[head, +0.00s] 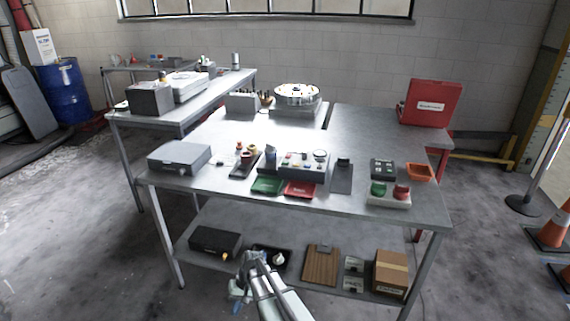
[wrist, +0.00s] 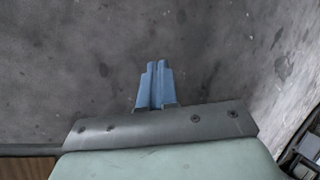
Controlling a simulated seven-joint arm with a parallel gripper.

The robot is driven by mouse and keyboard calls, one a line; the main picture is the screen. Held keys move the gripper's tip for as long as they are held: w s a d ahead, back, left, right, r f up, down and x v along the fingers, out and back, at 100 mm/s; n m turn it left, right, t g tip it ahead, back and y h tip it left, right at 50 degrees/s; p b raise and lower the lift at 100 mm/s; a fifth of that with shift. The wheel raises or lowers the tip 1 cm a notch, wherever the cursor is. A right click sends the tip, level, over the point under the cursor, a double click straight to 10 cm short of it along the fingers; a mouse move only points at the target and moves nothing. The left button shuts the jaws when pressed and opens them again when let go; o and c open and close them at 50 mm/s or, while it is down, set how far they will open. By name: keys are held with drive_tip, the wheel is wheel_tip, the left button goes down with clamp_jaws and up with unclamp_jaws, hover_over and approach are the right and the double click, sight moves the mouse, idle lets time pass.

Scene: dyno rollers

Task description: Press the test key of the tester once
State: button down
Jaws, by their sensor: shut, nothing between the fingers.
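A grey console with several small keys and a round dial (head: 303,163) stands in the middle of the workbench. A small dark keypad unit (head: 382,169) stands to its right. I cannot tell for sure which of these is the tester, and no key label is readable. My gripper (head: 237,307) is low in front of the bench, well apart from both units. In the wrist view its blue fingers (wrist: 157,85) are shut together and empty, with only bare floor beyond them.
The workbench (head: 225,183) also holds a green tray (head: 267,185), a red tray (head: 300,189), a box with green and red buttons (head: 389,199), an orange bin (head: 419,172) and a grey case (head: 179,157). A lower shelf (head: 225,262) carries boxes and a clipboard.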

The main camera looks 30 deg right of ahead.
sight(287, 163)
drive_tip(key=w+d+r+t+y, duration=0.1)
drive_tip(key=w+d+r+t, duration=0.1)
drive_tip(key=w+d+r, duration=0.35)
drive_tip(key=w+d+r+t, duration=0.1)
drive_tip(key=w+d+r, duration=0.1)
drive_tip(key=w+r, duration=0.65)
drive_tip(key=w+d+r+t+y, duration=0.1)
drive_tip(key=w+d+r+t, duration=0.1)
drive_tip(key=w+d+r, duration=0.55)
drive_tip(key=d+r, duration=0.1)
drive_tip(key=r, duration=0.1)
drive_tip(key=w+d+r+t+h, duration=0.1)
drive_tip(key=w+d+r, duration=0.1)
drive_tip(key=r, duration=0.3)
drive_tip(key=w+d+r+m+t, duration=0.1)
drive_tip(key=w+d+r, duration=0.2)
drive_tip(key=d+r, duration=0.1)
drive_tip(key=shift+w+d+r, duration=0.1)
drive_tip(key=shift+d+r, duration=0.1)
drive_tip(key=shift+d, duration=0.3)
drive_tip(key=w+d+r+t+h, duration=0.2)
drive_tip(key=w+d+r+h, duration=0.1)
drive_tip(key=d+r, duration=0.9)
drive_tip(key=d, duration=0.4)
drive_tip(key=shift+w+d+r+m+t, duration=0.15)
drive_tip(key=shift+d+r+m+t, duration=0.1)
drive_tip(key=shift+m+t, duration=0.15)
drive_tip(key=shift+a, duration=0.1)
drive_tip(key=shift+f, duration=4.45)
drive_tip(key=shift+f, duration=0.15)
